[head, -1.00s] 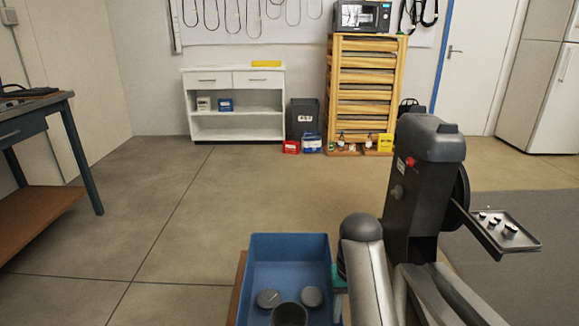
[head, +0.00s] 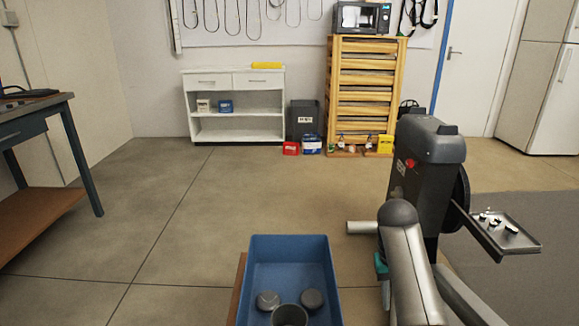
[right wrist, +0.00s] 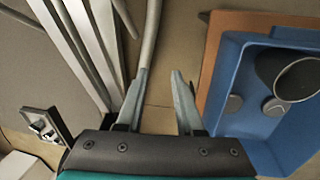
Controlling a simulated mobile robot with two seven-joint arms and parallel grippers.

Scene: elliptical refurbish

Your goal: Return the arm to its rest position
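My right gripper (right wrist: 160,73) is open in the right wrist view, with nothing between its fingers. The blue bin lies to its right there. In the head view my right arm stands in front of the elliptical machine (head: 430,165), right of the bin; its fingers are hidden there. My left gripper is in no view. The blue bin (head: 290,241) holds two grey round discs (head: 268,300) (head: 312,299) and a dark cup-like part (head: 290,314), cut by the bottom edge.
The machine's tray (head: 508,236) holds small parts. Its light tube (head: 361,227) sticks out left near my arm. A workbench (head: 35,108) stands at the left. The middle floor is clear.

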